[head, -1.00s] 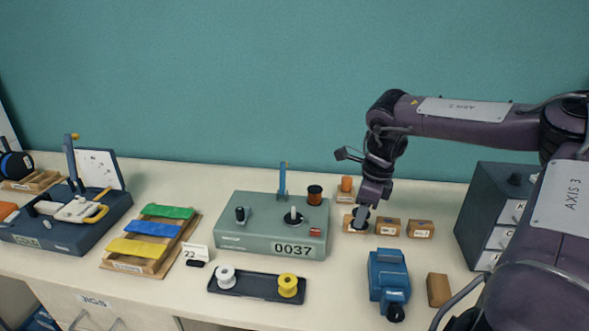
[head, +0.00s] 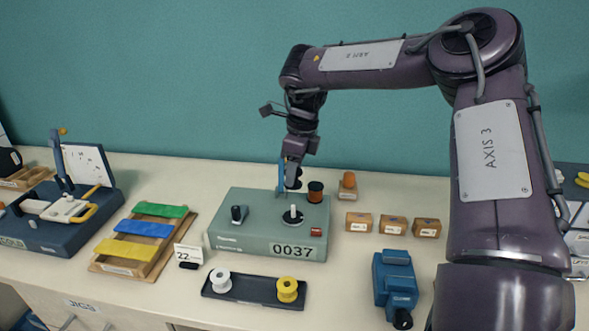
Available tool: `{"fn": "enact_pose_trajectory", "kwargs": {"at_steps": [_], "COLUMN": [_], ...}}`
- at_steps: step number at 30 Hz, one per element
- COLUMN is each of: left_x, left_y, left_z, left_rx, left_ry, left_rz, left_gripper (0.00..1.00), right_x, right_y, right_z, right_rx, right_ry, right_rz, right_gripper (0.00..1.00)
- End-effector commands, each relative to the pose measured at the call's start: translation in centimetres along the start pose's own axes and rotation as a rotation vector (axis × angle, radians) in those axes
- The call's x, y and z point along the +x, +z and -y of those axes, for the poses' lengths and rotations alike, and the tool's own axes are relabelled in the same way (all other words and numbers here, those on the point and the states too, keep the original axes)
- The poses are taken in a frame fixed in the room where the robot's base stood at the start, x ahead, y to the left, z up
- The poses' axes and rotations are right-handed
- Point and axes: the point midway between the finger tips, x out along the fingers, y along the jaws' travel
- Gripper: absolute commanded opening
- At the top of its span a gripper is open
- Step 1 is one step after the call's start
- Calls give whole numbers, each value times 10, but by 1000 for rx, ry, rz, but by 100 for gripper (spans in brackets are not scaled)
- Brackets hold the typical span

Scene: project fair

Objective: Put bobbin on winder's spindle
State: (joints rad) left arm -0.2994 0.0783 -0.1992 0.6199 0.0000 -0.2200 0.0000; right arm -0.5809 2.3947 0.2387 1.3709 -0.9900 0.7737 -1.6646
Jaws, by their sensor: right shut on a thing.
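The winder (head: 265,243), a grey-green box marked 0037, stands mid-table. Its spindle (head: 293,215), a short pale post on a dark disc, is bare on top. My right gripper (head: 293,182) is above and behind the spindle, shut on a small dark thing that looks like the bobbin. The fingers hide most of it, and it is clear of the winder. A white bobbin (head: 220,280) and a yellow bobbin (head: 287,290) stand on a black tray (head: 252,290) in front of the winder. My left gripper is not in view.
A copper-coloured spool (head: 315,191) and a blue upright (head: 281,174) rise from the winder's back, close to my gripper. An orange spool (head: 347,180) stands behind three small boxes (head: 393,225). A blue device (head: 395,284) is front right. A strip rack (head: 145,240) is left.

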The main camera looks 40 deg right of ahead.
Motion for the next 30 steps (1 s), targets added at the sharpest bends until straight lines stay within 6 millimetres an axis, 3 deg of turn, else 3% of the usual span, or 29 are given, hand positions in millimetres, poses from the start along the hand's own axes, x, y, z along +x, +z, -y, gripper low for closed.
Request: {"fn": "enact_pose_trajectory", "kwargs": {"at_steps": [14, 30], "left_x": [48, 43], "left_y": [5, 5], "left_z": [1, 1], "left_rx": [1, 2], "left_ry": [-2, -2], "left_rz": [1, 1], "left_gripper": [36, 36], "right_x": [44, 49], "right_y": [-8, -8], "right_z": [1, 0], "right_rx": [2, 1], "right_ry": [0, -1], "right_rz": [0, 0], "right_gripper": [17, 17]}}
